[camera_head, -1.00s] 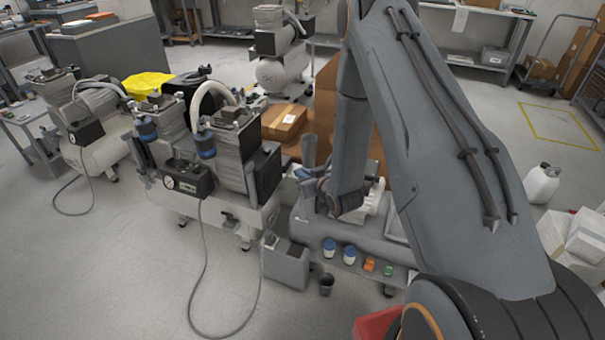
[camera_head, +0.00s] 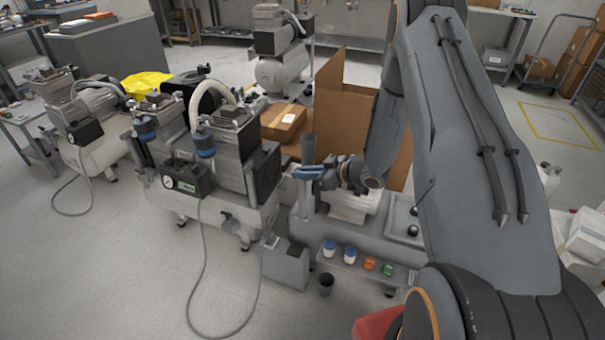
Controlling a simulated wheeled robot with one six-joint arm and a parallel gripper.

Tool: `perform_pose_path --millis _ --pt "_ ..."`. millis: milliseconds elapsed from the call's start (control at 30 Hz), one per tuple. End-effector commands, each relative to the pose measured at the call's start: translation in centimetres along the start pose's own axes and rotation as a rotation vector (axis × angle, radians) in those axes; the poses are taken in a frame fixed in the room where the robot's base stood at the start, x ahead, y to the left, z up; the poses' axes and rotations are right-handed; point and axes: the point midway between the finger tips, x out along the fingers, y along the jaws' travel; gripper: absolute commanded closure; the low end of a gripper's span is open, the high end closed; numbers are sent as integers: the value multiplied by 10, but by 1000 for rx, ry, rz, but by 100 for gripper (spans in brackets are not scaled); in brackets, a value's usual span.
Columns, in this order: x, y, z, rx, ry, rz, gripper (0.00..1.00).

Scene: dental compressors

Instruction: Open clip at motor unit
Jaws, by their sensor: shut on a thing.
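The motor unit (camera_head: 235,150) is a grey twin-head compressor on a white tank, left of centre, with blue-banded filters and a pale curved hose. I cannot make out a clip on it; any clip is too small to tell. My gripper (camera_head: 308,173) is just right of the motor unit in the picture, above a grey cart. It is shut on a small blue thing, whose exact shape and the finger edges are hard to tell. A dark upright cylinder shows directly above the blue part. I cannot tell whether the gripper touches the motor unit.
The grey cart (camera_head: 290,232) carries a white block and, on its low shelf, several small jars (camera_head: 349,254). A cardboard box (camera_head: 284,122) and a tall open carton (camera_head: 345,103) stand behind. A grey hose (camera_head: 205,255) hangs to the floor.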

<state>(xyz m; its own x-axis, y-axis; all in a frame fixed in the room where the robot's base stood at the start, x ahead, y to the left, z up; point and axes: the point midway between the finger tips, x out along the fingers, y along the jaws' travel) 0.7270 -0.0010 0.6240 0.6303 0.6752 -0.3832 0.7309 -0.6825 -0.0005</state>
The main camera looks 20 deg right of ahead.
Motion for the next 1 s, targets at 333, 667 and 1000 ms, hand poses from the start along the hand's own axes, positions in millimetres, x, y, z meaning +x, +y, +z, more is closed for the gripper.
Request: perform_pose_path --millis 333,667,1000 --pt "1 1 -2 -5 3 -5 100" --pt "1 0 -1 -4 2 -5 71" --pt "-18 2 -1 -2 1 -2 71"
